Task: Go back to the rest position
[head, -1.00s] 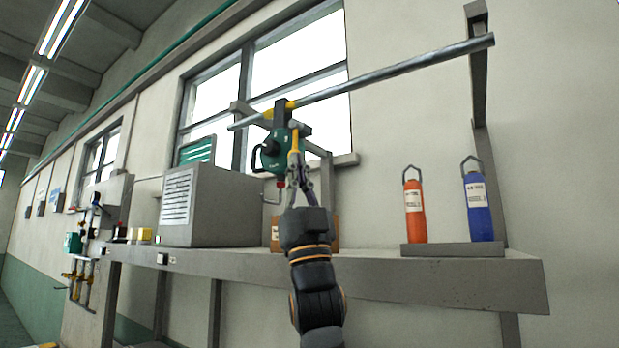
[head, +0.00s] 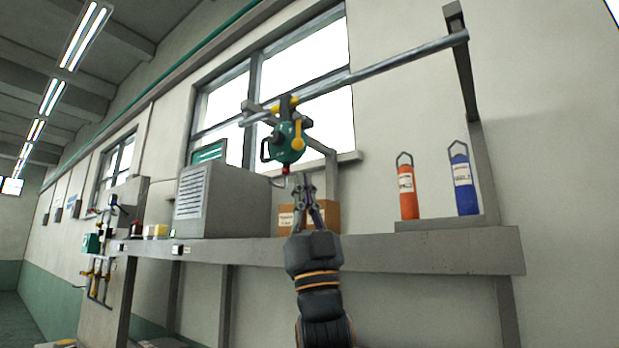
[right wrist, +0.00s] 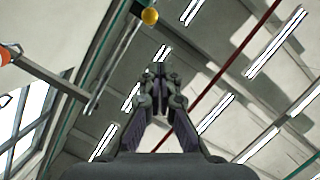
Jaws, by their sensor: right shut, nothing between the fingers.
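My right gripper (head: 305,182) is in the middle of the head view, pointing up, shut and empty. It is in front of a cardboard box (head: 331,215) on the shelf and below the green device (head: 287,146) with a yellow lever that hangs from the metal rail (head: 385,68). A gap shows between the fingertips and the device. In the right wrist view my right gripper (right wrist: 160,75) points at the ceiling with its fingertips together. My left gripper is not in view.
The grey shelf (head: 430,252) carries a grey cabinet (head: 222,200), an orange bottle (head: 407,192) and a blue bottle (head: 464,184). Pipes and valves (head: 95,262) are at the far left. Space in front of the wall at the right is clear.

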